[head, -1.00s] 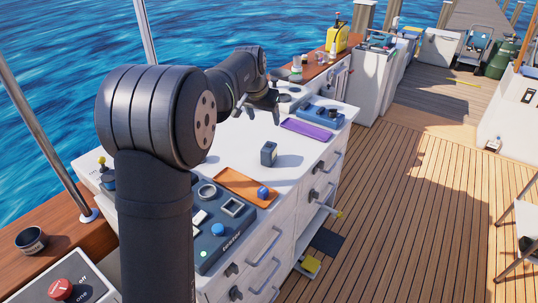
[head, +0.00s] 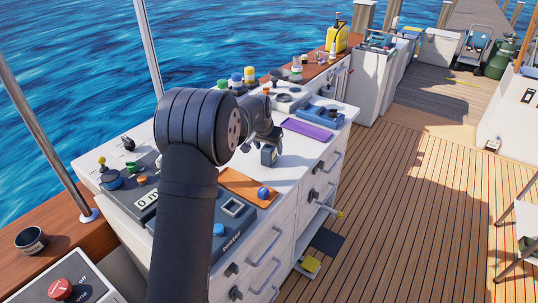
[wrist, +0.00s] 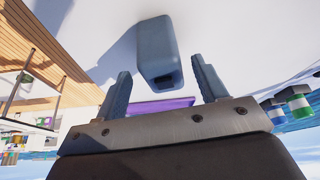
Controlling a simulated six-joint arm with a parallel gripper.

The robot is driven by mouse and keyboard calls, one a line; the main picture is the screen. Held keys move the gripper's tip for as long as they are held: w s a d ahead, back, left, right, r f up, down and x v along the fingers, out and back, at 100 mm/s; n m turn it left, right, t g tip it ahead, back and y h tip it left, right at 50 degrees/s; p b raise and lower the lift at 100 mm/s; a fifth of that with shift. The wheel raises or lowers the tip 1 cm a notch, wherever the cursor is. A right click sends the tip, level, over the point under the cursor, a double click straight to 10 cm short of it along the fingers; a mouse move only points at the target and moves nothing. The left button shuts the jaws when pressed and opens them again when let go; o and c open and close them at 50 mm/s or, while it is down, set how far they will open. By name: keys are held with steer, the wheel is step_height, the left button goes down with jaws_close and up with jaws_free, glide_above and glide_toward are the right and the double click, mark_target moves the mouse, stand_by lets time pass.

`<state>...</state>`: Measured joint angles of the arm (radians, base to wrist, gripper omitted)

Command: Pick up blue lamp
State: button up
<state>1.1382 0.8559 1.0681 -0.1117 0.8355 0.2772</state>
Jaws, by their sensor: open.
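A row of jar-like items with coloured tops, possibly lamps, stands at the counter's back edge in the head view. One has a blue top (head: 237,80), between a green one (head: 222,85) and a yellow one (head: 249,75). A small dark blue-grey block (head: 269,155) stands upright on the white counter. My gripper (head: 261,143) is open and low, close to this block. In the wrist view the block (wrist: 158,50) shows between and beyond the two spread fingers, with no clear contact. A small blue rounded piece (head: 263,192) sits on the orange tray.
The orange tray (head: 238,181) lies nearer than the block, beside a dark control panel (head: 215,235). A purple mat (head: 307,130) and a blue device (head: 319,114) lie farther along. The white counter (head: 296,158) is clear around the block.

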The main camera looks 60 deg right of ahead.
steer(key=shift+x, duration=2.35)
steer(key=shift+w, duration=0.15)
steer(key=c, duration=1.2)
steer(key=shift+r, duration=0.1)
